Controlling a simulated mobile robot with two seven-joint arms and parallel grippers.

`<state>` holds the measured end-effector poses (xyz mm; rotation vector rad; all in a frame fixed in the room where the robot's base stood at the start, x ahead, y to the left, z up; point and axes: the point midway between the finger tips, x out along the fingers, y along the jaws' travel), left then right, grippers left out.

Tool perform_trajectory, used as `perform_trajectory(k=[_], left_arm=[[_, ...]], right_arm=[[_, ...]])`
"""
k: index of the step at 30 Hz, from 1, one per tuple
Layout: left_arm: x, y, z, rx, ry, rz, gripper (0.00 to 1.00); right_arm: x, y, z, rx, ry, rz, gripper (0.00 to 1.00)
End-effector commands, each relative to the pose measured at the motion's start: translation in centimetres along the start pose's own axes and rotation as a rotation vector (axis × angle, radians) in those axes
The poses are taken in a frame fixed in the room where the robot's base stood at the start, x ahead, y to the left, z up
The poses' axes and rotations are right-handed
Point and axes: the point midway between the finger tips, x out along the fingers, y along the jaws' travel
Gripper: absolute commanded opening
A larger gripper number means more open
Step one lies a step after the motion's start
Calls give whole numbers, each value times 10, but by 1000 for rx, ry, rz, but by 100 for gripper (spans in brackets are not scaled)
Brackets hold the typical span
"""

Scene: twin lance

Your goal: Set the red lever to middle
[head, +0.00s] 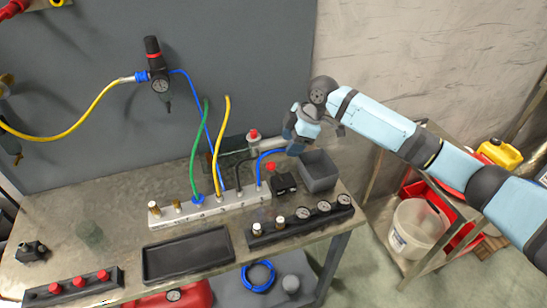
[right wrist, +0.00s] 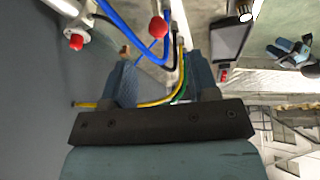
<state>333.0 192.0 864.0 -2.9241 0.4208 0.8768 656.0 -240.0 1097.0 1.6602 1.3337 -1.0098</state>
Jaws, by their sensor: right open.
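A small red-tipped lever (head: 270,167) stands by a black block (head: 284,184) at the right end of the grey manifold in the head view. In the right wrist view a red ball tip (right wrist: 158,27) shows beyond my fingers, near a blue hose; I take it for the same lever. Its exact position setting is too small to tell. My right gripper (head: 292,144) hangs above and right of it, apart from it. It also shows in the right wrist view (right wrist: 160,62), with its fingers spread and empty. My left gripper is not in the head view.
Another red knob (head: 253,133) stands behind the manifold (head: 213,207). Green, yellow, black and blue hoses rise from the manifold, close to my right gripper. A grey open bin (head: 318,172) stands at right. A black tray (head: 188,256) and a gauge bar (head: 300,221) lie in front.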

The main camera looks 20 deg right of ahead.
Motion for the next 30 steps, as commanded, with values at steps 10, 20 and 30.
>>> perform_trajectory(k=[10, 20, 30], left_arm=[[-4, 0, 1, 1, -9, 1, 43], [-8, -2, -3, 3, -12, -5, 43], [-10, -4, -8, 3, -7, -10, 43]], right_arm=[[16, 4, 1, -15, -12, -18, 54], [86, 3, 2, -13, -13, -16, 54], [125, 2, 3, -14, -12, -14, 54]])
